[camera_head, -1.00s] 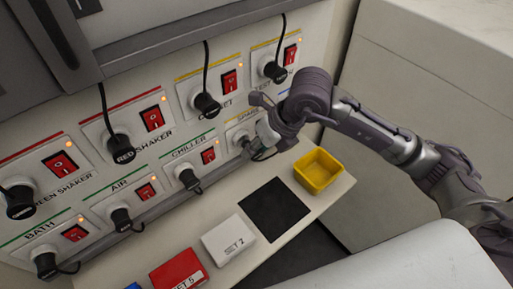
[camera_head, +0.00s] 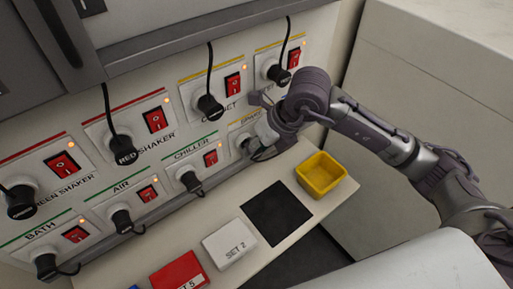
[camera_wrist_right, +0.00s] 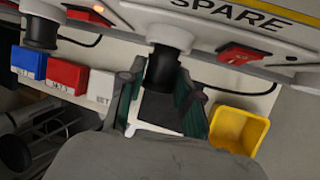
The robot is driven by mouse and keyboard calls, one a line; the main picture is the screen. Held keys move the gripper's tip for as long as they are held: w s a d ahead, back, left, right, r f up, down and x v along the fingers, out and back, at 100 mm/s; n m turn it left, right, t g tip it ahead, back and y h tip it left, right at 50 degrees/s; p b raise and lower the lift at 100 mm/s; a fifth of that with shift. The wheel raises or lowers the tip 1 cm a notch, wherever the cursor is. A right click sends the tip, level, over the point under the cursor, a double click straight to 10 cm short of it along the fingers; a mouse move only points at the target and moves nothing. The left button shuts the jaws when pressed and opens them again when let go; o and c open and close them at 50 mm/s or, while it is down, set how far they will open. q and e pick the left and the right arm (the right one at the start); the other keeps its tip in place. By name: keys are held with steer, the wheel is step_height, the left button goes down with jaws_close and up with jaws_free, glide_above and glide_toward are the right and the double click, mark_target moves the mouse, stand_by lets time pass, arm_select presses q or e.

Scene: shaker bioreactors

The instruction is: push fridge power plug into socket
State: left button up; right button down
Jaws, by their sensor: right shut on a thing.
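My right gripper (camera_head: 256,150) is at the lower-row socket at the right end of the wall panel. In the right wrist view the gripper (camera_wrist_right: 157,95) is shut on a black plug (camera_wrist_right: 161,68), one finger on each side. The plug's top end meets the white round socket (camera_wrist_right: 164,32) beside the SPARE label (camera_wrist_right: 230,14). They look touching and in line; how deep the plug sits is hidden. No FRIDGE wording is readable on it. A black cord (camera_wrist_right: 245,92) shows right of the gripper. My left gripper is not in view.
Other black plugs sit in neighbouring sockets, including the CHILLER plug (camera_head: 190,180). A red switch (camera_wrist_right: 240,54) is right of the held plug. On the ledge are a yellow bin (camera_head: 321,175), a dark square (camera_head: 276,213), a white box (camera_head: 229,243) and a red box (camera_head: 179,273).

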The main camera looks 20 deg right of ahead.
steer(key=shift+w+a, duration=0.15)
steer(key=shift+w, duration=0.3)
stand_by(0.6)
steer(key=c, duration=0.7)
jaws_free()
steer(key=shift+r, duration=0.1)
steer(key=v, duration=1.2)
steer(key=shift+w, duration=0.1)
